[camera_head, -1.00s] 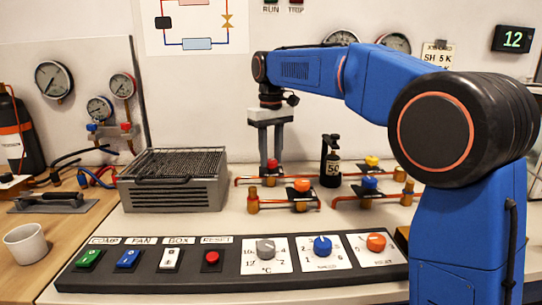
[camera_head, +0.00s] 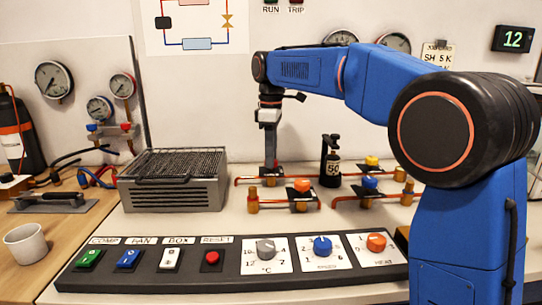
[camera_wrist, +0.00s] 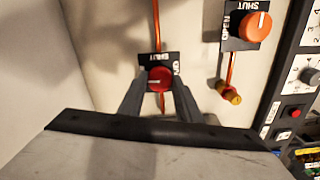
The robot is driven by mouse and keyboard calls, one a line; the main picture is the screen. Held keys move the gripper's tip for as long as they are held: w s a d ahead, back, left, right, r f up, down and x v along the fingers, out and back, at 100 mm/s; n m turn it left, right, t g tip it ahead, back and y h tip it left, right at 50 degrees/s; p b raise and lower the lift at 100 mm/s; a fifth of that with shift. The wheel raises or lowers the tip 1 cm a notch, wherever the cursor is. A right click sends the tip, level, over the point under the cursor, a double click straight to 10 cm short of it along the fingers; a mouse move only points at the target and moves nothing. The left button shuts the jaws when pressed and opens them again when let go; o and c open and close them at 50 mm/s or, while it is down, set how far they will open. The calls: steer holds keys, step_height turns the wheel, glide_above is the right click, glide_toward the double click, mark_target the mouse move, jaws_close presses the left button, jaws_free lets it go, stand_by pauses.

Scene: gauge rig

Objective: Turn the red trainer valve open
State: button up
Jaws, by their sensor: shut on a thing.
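The red trainer valve (camera_wrist: 160,78) shows in the wrist view as a round red knob with a pale mark, on a black plate lettered SHUT and OPEN. The pale mark looks roughly crosswise, towards the OPEN lettering. My gripper (camera_wrist: 159,84) is shut on the knob, one grey finger on each side. In the head view, my gripper (camera_head: 270,166) points straight down at the back pipe, and its fingers hide most of the red knob.
An orange-knobbed valve (camera_head: 301,186) stands in front, with a blue valve (camera_head: 370,183) and a yellow valve (camera_head: 371,161) to the right. A grey wire-topped box (camera_head: 175,182) is at the left.

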steer(key=shift+o, duration=0.2)
steer(key=shift+n, duration=0.4)
steer(key=shift+c, duration=0.2)
steer(key=o, duration=1.1)
steer(key=shift+r, duration=8.7)
